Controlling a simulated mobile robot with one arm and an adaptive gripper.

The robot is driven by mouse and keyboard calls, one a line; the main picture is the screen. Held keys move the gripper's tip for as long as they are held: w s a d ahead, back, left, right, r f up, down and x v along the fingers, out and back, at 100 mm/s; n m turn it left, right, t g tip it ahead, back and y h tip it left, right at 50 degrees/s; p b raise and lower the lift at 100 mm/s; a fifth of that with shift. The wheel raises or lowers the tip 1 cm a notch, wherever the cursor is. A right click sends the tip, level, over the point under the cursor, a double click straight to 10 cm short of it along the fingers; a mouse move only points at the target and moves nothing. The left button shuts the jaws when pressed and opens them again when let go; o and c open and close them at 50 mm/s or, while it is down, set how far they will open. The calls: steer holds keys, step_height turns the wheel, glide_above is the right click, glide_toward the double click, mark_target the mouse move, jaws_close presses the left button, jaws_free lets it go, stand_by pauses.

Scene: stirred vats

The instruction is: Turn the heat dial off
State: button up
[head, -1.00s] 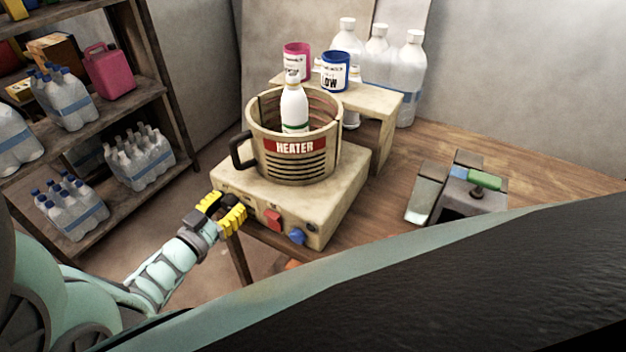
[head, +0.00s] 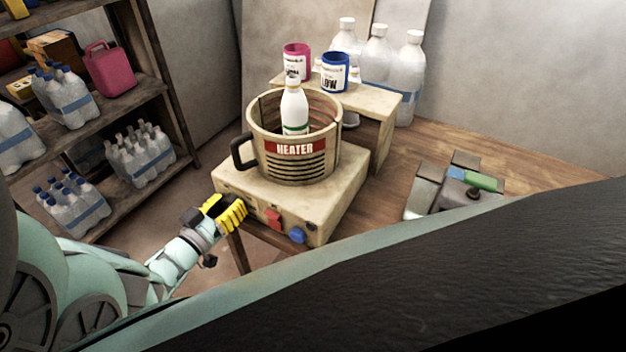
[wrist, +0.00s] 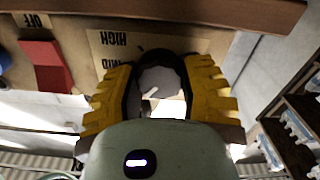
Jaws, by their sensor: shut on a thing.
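The heat dial (wrist: 158,82) is a grey round knob with a white pointer mark. In the wrist view it sits between the yellow fingers of my gripper (wrist: 161,68), which is shut on it. Upside-down labels, one reading HIGH (wrist: 118,39), are beside the dial. In the head view my gripper (head: 228,212) is at the front left of the heater's beige base (head: 335,215), and its fingers hide the dial. The heater pot (head: 292,165) stands on the base with a white bottle (head: 294,108) in it.
A red switch (head: 273,219) and a blue knob (head: 297,235) are right of my gripper on the same front face. The red switch (wrist: 46,66) also shows in the wrist view, near an OFF label. A shelf (head: 150,95) with bottle packs stands at the left.

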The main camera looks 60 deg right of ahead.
steer(key=shift+d+r, duration=0.1)
steer(key=shift+r, duration=0.25)
stand_by(0.6)
steer(key=o, duration=0.9)
steer(key=shift+f, duration=0.1)
steer(key=shift+o, duration=0.2)
steer(key=shift+f, duration=0.1)
steer(key=shift+a, duration=0.65)
steer(key=a, duration=1.1)
steer(key=shift+s, duration=0.45)
